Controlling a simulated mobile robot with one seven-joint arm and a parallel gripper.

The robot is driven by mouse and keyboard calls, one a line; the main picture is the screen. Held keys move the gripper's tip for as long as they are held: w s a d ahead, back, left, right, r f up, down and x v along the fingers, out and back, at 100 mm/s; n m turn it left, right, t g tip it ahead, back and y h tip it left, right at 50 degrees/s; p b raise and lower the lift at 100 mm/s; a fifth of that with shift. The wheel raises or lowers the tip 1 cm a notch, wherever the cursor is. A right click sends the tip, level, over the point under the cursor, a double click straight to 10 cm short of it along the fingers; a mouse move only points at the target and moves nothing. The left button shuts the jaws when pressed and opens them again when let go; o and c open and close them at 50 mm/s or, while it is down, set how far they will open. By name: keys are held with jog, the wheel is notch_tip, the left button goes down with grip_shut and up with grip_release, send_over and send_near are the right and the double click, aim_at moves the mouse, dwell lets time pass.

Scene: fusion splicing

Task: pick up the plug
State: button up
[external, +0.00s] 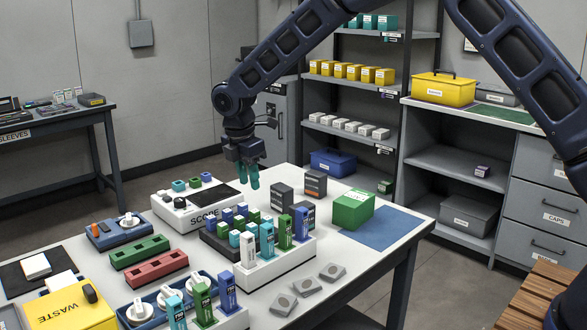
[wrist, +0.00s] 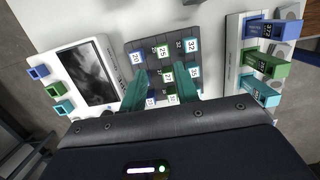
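No single item is marked as the plug. Small blue, green and teal blocks, which may be plugs, stand in rows in a dark grey rack (external: 214,246). The rack also shows in the wrist view (wrist: 150,47), with number labels such as 20, 25 and 32 on the block tops. My gripper (external: 250,178) has teal fingers pointing down and hangs above the table, behind the rack in the external view. In the wrist view the fingers (wrist: 161,72) are apart, over the near part of the rack, with nothing clearly held. They and the gripper body hide some blocks.
The white SCOPE unit (external: 177,218) with a dark screen lies left of the rack. A white holder (external: 285,262) with tall blue, green and teal pieces stands beside it. A green box (external: 351,210) sits on a blue mat (external: 383,229). A yellow WASTE bin (external: 75,305) is front left.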

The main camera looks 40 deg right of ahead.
aim_at(255, 211)
jog(key=f, duration=0.6)
jog(key=d+f, duration=0.1)
jog(key=f, duration=0.3)
jog(key=shift+s+d+f, duration=0.1)
jog(key=shift+s, duration=0.1)
jog(key=shift+c, duration=0.2)
grip_shut()
